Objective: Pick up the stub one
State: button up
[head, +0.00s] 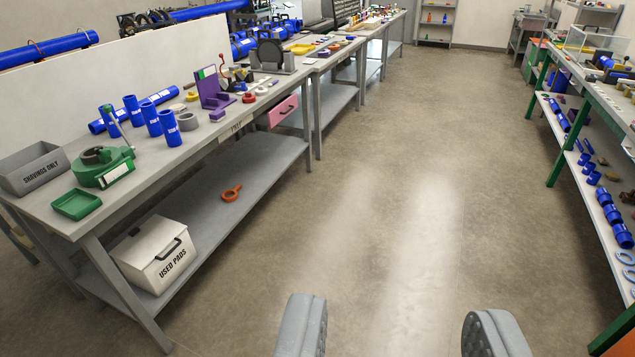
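My gripper (395,328) is open and empty, its two grey fingers wide apart at the bottom of the head view over bare floor. It is well away from both benches. Several blue pipe stubs stand upright on the left bench, among them a back one (133,110), a middle one (151,118) and a front one (170,128). They carry white lettering too small to read surely, so I cannot tell which is stub one. Blue pipe pieces (160,96) also lie behind them.
The left bench (150,160) holds a green tool (103,166), a grey shavings bin (34,168), a green tray (76,204) and a purple stand (213,90). A white used-pads box (155,254) is on its lower shelf. A right bench (590,90) holds more blue parts. The floor between is clear.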

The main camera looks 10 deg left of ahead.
aim_at(167, 119)
jog(key=u, duration=0.15)
jog(key=i, duration=1.4)
jog(key=u, duration=0.5)
jog(key=i, duration=2.55)
jog(key=u, duration=0.2)
